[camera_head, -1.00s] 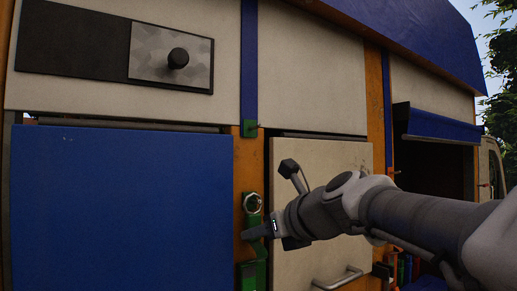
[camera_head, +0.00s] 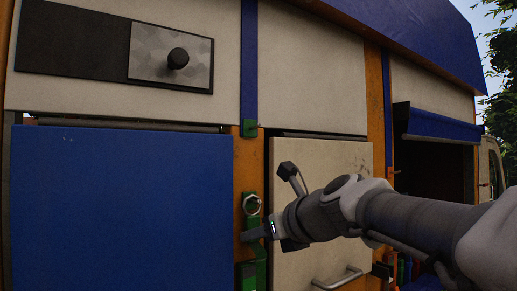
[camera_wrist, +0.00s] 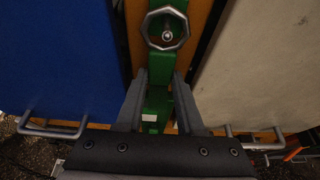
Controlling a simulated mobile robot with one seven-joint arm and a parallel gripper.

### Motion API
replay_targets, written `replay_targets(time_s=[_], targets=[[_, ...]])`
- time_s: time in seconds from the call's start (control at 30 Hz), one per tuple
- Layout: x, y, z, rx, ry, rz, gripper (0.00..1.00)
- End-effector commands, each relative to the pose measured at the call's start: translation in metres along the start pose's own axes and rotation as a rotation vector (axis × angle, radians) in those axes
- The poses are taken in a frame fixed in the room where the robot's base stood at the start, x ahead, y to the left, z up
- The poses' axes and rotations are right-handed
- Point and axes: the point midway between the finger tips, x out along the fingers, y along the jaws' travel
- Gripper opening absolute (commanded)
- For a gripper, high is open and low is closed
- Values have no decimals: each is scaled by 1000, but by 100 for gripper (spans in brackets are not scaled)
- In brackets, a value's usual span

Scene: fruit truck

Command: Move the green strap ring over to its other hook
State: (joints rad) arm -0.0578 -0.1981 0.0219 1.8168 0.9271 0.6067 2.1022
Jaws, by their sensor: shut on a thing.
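The green strap (camera_head: 261,268) runs down the orange post between the blue panel and the cream panel. Its metal ring (camera_head: 252,205) is at the strap's upper part; in the wrist view the ring (camera_wrist: 151,31) is eight-sided and surrounds a metal peg (camera_wrist: 167,35). My gripper (camera_head: 246,236) is just below the ring, coming from the right. In the wrist view my gripper's fingers (camera_wrist: 160,76) stand on both sides of the green strap, shut on it. Their exact contact is hard to see.
A small green fitting (camera_head: 250,129) sits higher on the same post, under a blue strip. The blue panel (camera_head: 120,205) is on the left, the cream panel (camera_head: 345,165) on the right, with a metal handle (camera_head: 338,279) low on it. Both panels flank my gripper closely.

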Motion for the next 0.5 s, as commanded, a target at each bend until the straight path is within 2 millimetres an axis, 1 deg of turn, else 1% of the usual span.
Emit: replay_targets(time_s=[0.17, 0.2, 0.37, 0.5], targets=[[0, 0, 0, 0, -1, -1, 0], [0, 0, 0, 0, -1, -1, 42], [0, 0, 0, 0, -1, -1, 71], [0, 0, 0, 0, -1, -1, 72]])
